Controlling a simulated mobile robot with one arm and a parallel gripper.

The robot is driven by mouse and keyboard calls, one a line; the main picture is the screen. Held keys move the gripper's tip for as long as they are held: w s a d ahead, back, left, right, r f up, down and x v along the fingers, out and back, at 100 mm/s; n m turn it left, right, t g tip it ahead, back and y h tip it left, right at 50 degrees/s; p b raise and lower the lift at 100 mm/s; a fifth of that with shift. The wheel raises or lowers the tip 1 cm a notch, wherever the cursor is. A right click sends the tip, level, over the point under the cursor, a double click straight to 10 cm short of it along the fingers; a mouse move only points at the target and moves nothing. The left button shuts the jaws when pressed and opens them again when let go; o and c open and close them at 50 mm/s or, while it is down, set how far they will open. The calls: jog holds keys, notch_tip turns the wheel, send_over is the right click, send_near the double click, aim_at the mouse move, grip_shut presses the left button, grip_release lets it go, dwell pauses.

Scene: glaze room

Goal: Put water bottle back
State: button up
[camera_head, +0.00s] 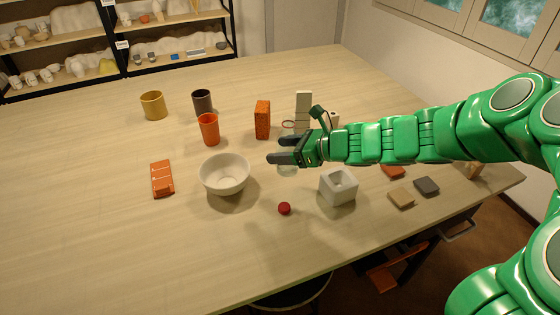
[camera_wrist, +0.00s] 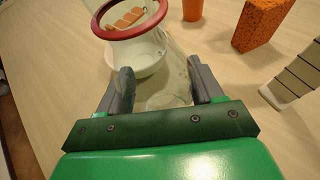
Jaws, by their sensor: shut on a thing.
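The water bottle is clear, with a red ring at its mouth. In the head view the bottle (camera_head: 287,169) shows faintly above and below my gripper (camera_head: 270,159), right of the white bowl. My gripper is shut on the bottle's body. In the wrist view the bottle (camera_wrist: 172,72) lies between the two fingers of my gripper (camera_wrist: 160,85), and its red-rimmed mouth is at the top. I cannot tell whether its base touches the table. A small red cap (camera_head: 284,208) lies on the table near the front.
A white bowl (camera_head: 224,185), a white block with a hollow (camera_head: 338,190) and an orange speckled block (camera_head: 262,119) stand close by. An orange cup (camera_head: 209,131), dark cup (camera_head: 202,101) and yellow mug (camera_head: 153,105) stand further left. The front left of the table (camera_head: 85,235) is clear.

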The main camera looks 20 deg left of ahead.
jog(key=shift+w+a+f, duration=0.35)
jog(key=shift+w+f, duration=0.1)
jog(key=shift+f, duration=0.75)
jog(key=shift+w+a+f, duration=0.35)
jog(key=shift+w+f, duration=0.1)
jog(key=shift+f, duration=0.75)
jog(key=shift+w+a+f, duration=0.35)
jog(key=shift+w+f, duration=0.1)
jog(key=shift+f, duration=0.75)
jog(key=o, duration=1.2)
jog(key=shift+f, duration=0.1)
jog(key=shift+d+r, duration=0.35)
jog(key=shift+d, duration=0.15)
jog(key=v, duration=1.1)
